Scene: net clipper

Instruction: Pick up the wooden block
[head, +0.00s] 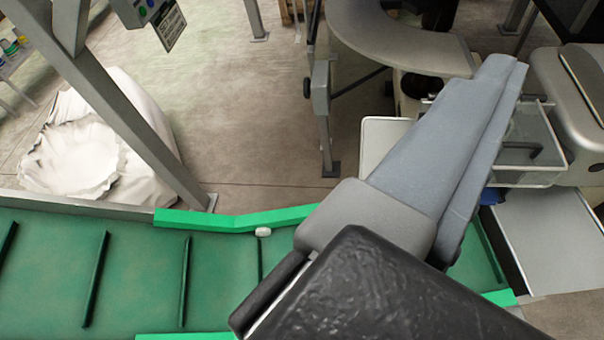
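I see no clearly wooden block in the head view. A small pale, rounded piece (263,232) lies at the green side rail of the conveyor, just left of my arm. It is too small to tell what it is. My gripper (262,312) shows as a black, rough-surfaced part at the bottom centre, over the conveyor and nearer the camera than the pale piece. Its fingertips are not clear, so I cannot tell whether it is open or shut. My arm and gripper hide much of the belt's right part.
The green conveyor belt (140,270) with raised cross bars runs across the bottom, edged by a bright green rail (190,219). A grey metal post (125,110) stands at left beside a white sack (75,160). Grey machinery (575,100) stands at right. Bare floor (230,110) lies behind the belt.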

